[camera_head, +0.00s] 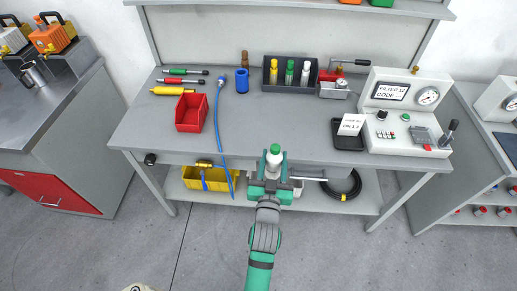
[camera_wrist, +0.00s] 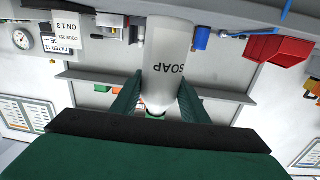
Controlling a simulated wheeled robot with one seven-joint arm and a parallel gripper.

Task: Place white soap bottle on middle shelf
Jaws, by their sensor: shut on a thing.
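The white soap bottle (camera_head: 273,160) has a green cap and is upright in the head view. It shows upside down in the wrist view (camera_wrist: 168,55), with SOAP on its side. My gripper (camera_head: 268,178) is shut on the bottle, with one finger on each side; it also shows in the wrist view (camera_wrist: 158,100). The bottle is held at the front edge of the grey workbench (camera_head: 270,130). The bench has a top surface, a lower shelf (camera_head: 310,197) and an upper shelf (camera_head: 290,6). My gripper hides part of the lower shelf.
On the bench stand a red bin (camera_head: 191,113), a blue cable (camera_head: 218,120), a dark tray with several bottles (camera_head: 290,88), a black tray with a card (camera_head: 349,140) and a gauge box (camera_head: 405,110). A yellow bin (camera_head: 222,184) and black hose (camera_head: 342,193) lie below. The bench's middle is clear.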

